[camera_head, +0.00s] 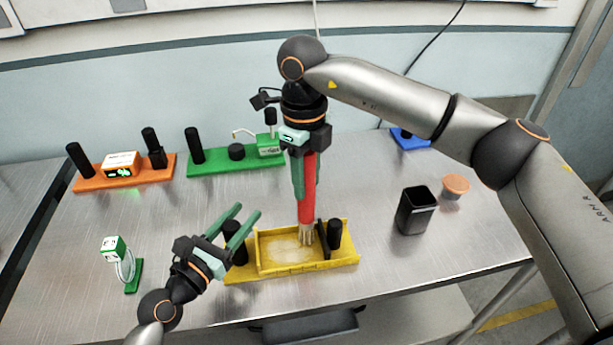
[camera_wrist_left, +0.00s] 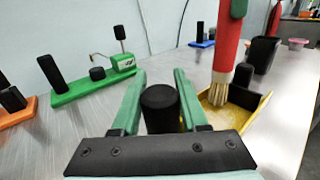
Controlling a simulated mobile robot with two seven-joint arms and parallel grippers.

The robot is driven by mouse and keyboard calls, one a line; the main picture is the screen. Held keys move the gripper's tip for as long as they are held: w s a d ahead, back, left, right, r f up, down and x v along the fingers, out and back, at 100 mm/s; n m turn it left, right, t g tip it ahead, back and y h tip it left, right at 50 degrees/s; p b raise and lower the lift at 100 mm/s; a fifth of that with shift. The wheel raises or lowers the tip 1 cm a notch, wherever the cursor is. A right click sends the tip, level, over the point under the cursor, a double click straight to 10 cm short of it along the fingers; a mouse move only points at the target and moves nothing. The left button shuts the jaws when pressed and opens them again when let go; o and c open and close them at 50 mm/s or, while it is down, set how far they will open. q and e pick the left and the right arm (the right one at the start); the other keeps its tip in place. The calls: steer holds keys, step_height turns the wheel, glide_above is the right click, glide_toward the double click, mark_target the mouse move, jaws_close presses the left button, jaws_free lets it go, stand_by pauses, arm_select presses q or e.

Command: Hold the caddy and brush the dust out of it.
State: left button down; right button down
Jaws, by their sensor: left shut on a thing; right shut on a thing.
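The yellow caddy (camera_head: 290,268) lies on the metal table, with a shallow tray of pale dust (camera_head: 283,247) and a black post at each end. My left gripper (camera_head: 249,213) has its green fingers on either side of the left black post (camera_head: 235,243). The post also shows between the fingers in the left wrist view (camera_wrist_left: 161,108). My right gripper (camera_head: 304,175) is shut on a red brush (camera_head: 307,190), held upright. Its pale bristles (camera_head: 306,235) are down in the right part of the tray, seemingly touching the floor.
An orange module (camera_head: 90,183) and a green module (camera_head: 215,168) stand along the back. A small green-and-white device (camera_head: 115,250) stands at left. A black cup (camera_head: 415,212), an orange-topped pot (camera_head: 455,187) and a blue module (camera_head: 408,140) are at right.

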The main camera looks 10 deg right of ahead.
steer(key=shift+f, duration=0.8)
stand_by(0.8)
steer(key=shift+a, duration=0.1)
steer(key=a, duration=0.8)
stand_by(1.2)
steer(key=shift+d, duration=0.1)
